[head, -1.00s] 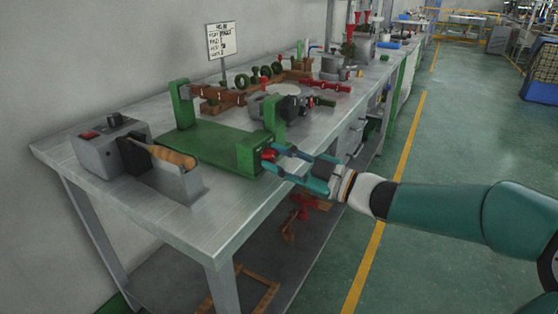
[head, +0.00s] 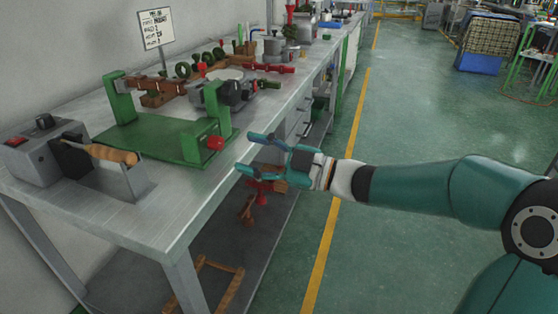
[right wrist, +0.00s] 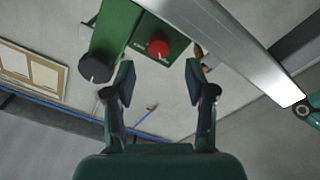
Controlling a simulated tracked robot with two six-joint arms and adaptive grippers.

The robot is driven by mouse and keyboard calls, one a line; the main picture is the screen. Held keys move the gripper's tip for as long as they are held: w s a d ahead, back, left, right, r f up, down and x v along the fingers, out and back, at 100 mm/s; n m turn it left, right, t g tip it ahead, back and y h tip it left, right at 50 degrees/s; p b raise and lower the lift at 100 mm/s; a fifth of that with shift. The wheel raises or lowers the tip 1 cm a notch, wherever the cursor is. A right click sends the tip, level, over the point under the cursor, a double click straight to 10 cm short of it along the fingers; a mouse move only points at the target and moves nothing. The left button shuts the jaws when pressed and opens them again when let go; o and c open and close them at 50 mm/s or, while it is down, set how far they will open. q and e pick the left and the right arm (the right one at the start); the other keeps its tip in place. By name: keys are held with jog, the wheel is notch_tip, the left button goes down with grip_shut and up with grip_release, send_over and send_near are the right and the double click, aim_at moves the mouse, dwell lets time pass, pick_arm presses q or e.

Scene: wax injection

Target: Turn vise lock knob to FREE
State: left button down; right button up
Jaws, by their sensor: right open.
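The green vise (head: 155,139) stands on the metal bench, with a red knob (head: 215,143) on the front face of its right-hand block. The red knob also shows in the right wrist view (right wrist: 158,48), with small pale marks beside it that are too small to read. My right gripper (head: 244,152) is open and empty, off the bench edge, with its fingers pointing at the red knob and a gap between them. In the right wrist view the red knob lies between and beyond the two fingertips (right wrist: 160,72). My left gripper is not in view.
A grey box with a wooden-handled tool (head: 112,154) stands at the bench's near left. A black round knob (right wrist: 96,68) shows in the right wrist view. A sign (head: 156,28) and several parts stand behind the vise.

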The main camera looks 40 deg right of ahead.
jog(key=v, duration=0.6)
dwell(0.3)
